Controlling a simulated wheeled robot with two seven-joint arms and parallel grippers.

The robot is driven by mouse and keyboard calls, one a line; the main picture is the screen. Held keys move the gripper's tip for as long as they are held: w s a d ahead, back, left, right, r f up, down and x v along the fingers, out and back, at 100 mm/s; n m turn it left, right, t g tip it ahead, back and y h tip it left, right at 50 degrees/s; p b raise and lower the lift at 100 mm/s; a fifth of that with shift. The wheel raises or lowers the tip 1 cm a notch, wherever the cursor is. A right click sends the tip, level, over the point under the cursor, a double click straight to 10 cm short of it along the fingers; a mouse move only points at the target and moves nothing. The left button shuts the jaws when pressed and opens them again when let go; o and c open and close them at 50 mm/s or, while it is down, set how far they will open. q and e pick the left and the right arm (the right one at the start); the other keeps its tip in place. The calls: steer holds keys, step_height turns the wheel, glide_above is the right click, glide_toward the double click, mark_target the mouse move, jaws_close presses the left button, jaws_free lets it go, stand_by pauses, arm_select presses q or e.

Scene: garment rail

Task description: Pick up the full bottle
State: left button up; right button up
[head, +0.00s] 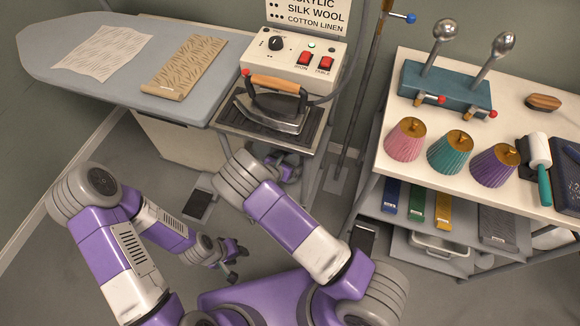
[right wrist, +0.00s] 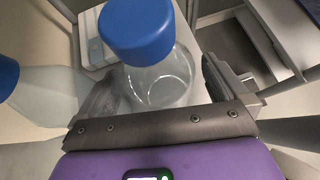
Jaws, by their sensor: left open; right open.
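A clear bottle with a blue cap (right wrist: 137,30) shows in the right wrist view, its see-through body (right wrist: 160,80) between the fingers of my right gripper (right wrist: 165,88). The fingers are apart on either side of it; I cannot tell whether they touch it. A second blue cap (right wrist: 6,76) is cut off at the left edge, beside a pale bluish see-through shape (right wrist: 48,95). I cannot tell which bottle is full. No bottle shows in the head view, where my right gripper is hidden. My left gripper (head: 238,264) is open and empty, low over the floor.
An iron (head: 272,110) rests on its stand below a control box (head: 297,62). An ironing board (head: 120,90) stands at left. A white table (head: 395,160) at right holds pleated shades and a teal lever block (head: 445,90), with a lower shelf beneath.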

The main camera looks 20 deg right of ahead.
steer(key=shift+w+d+f, duration=0.35)
steer(key=shift+w+f, duration=0.05)
steer(key=shift+c, duration=0.5)
steer(key=c, duration=1.4)
steer(key=shift+r, duration=0.1)
